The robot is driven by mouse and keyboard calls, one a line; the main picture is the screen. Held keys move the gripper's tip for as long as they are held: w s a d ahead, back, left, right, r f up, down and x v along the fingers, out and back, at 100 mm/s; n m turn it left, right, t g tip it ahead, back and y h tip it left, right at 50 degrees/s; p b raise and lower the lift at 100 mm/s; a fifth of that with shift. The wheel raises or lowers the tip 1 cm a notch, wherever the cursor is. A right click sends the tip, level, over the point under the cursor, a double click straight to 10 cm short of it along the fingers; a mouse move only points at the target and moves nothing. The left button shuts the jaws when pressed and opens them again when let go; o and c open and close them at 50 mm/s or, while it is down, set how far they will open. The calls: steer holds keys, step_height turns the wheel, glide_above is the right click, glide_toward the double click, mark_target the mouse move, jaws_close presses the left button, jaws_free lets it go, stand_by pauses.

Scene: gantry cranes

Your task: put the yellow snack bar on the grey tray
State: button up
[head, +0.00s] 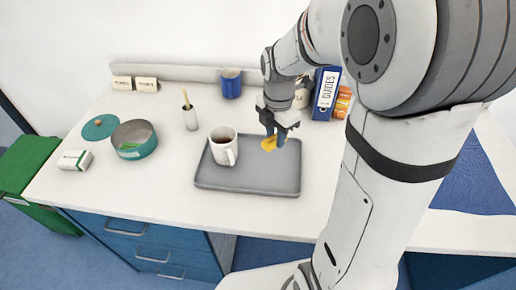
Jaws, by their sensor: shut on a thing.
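The yellow snack bar (268,144) is between the fingers of my gripper (274,138), which is shut on it. It shows over the back right part of the grey tray (230,182). I cannot tell whether the bar touches the tray or hangs a little above it. The tray lies flat on the white counter. A white mug (218,146) with a dark drink in it stands on the tray's back left part. My fingers hide part of the bar.
A teal pot (133,140), its lid (99,127), a small white box (75,160) and a utensil holder (191,118) stand left of the tray. A blue mug (231,83) and a blue binder (325,93) stand behind. The tray's front right is clear.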

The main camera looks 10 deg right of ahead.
mark_target(274, 166)
step_height(274, 166, down, 9)
steer(key=shift+s+d+f, duration=0.1)
steer(key=shift+d+f, duration=0.05)
stand_by(0.4)
steer(key=shift+f, duration=0.15)
steer(key=o, duration=0.9)
steer(key=shift+o, duration=0.2)
